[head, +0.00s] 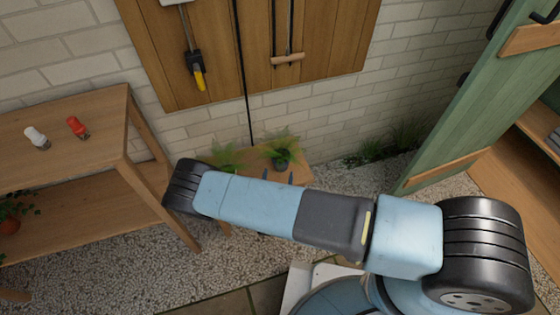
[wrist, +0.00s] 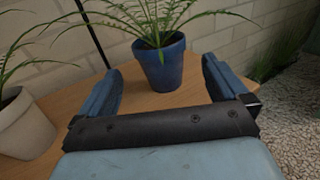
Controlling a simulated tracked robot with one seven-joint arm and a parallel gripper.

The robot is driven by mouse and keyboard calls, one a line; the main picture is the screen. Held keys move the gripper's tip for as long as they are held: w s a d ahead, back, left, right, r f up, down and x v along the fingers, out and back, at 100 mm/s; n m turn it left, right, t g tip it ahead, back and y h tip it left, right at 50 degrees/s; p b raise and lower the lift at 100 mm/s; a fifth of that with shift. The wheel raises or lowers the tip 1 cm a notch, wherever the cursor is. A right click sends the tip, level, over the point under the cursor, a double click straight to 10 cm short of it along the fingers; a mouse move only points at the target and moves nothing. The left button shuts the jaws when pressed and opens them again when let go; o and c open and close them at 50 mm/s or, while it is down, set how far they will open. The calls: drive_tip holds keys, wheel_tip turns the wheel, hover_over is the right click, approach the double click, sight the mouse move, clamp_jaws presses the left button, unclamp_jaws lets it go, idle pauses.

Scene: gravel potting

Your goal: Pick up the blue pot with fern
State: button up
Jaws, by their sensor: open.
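The blue pot with fern (wrist: 162,68) stands upright on a wooden table (wrist: 150,102) in the wrist view, its green fronds spreading above the rim. My gripper (wrist: 165,85) is open, with one finger to the left and one to the right of the pot's lower part in the picture. The pot appears just beyond or between the fingertips, with gaps on both sides; contact is not visible. In the head view the fern pot (head: 281,160) looks dark on the small table, behind my arm. My gripper is mostly hidden there, with only small dark finger tips showing.
A pale pot with a fern (wrist: 22,128) stands at the left in the wrist view, near the left finger. A brick wall (wrist: 230,40) is behind. A wooden bench (head: 60,130) with a white and a red bottle stands left. A green door (head: 480,100) is right.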

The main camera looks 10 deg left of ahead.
sight(280, 165)
drive_tip(key=w, duration=0.8)
drive_tip(key=shift+w+a+f, duration=0.1)
drive_tip(key=shift+a+f, duration=0.05)
drive_tip(key=shift+a, duration=0.25)
drive_tip(key=shift+c, duration=0.2)
drive_tip(key=c, duration=1.1)
